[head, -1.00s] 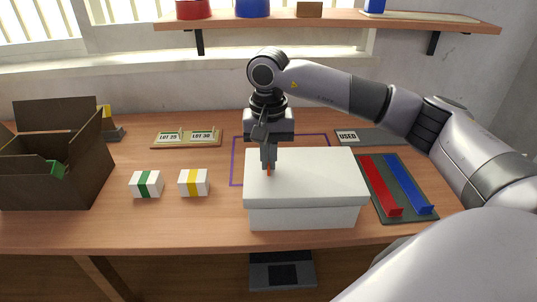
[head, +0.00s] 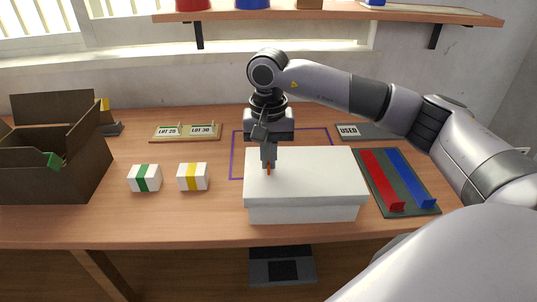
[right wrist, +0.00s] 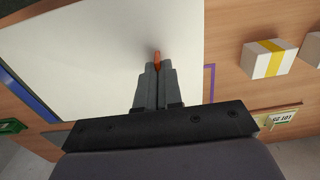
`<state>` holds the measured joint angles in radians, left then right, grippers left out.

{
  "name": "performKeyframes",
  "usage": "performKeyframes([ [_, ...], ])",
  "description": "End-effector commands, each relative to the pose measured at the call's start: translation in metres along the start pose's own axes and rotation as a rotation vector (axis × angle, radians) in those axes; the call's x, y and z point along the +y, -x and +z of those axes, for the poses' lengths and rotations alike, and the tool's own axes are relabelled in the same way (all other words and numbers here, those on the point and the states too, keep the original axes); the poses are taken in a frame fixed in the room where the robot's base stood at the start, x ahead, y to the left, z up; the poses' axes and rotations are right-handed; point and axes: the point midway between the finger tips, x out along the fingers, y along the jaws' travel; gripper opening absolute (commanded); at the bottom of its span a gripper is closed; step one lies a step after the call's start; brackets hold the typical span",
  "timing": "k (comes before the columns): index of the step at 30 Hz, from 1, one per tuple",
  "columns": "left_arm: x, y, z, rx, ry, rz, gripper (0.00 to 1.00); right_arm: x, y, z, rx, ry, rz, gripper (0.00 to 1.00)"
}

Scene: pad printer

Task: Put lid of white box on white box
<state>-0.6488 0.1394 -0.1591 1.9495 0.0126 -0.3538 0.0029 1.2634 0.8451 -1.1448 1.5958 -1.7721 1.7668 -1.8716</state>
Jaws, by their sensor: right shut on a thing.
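The white lid (head: 310,176) lies level over the white box (head: 304,214), whose front wall shows as a strip below the lid's rim. I cannot tell whether the lid is fully seated. My right gripper (head: 268,168) points down at the lid's left part and is shut on a small orange tab of the lid. In the right wrist view the closed fingers (right wrist: 156,68) meet at the orange tab (right wrist: 157,59), above the lid's plain top (right wrist: 100,70). The inside of the box is hidden. My left gripper is not in view.
Two small boxes, green-banded (head: 145,178) and yellow-banded (head: 193,177), stand left of the white box. A dark open carton (head: 60,175) is at far left. A mat (head: 412,205) with red and blue bars lies right. A purple outline (head: 233,150) is behind.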

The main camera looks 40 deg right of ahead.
Motion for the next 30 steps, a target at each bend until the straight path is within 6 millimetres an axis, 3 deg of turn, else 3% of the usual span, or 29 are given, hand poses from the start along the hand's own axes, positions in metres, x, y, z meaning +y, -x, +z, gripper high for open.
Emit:
performKeyframes([
  [17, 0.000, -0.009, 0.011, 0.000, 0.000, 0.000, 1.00, 0.000, -0.019, 0.000, 0.000, 0.000, 0.000, 0.00],
  [26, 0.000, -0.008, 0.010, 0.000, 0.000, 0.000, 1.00, 0.000, -0.017, 0.000, 0.000, 0.000, 0.000, 0.00],
  [27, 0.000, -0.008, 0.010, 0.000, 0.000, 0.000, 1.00, 0.000, -0.017, 0.000, 0.000, 0.000, 0.000, 0.15],
  [29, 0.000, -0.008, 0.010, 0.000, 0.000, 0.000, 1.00, 0.000, -0.017, 0.000, 0.000, 0.000, 0.000, 0.35],
  [30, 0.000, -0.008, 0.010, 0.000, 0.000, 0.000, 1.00, 0.000, -0.017, 0.000, 0.000, 0.000, 0.000, 0.35],
])
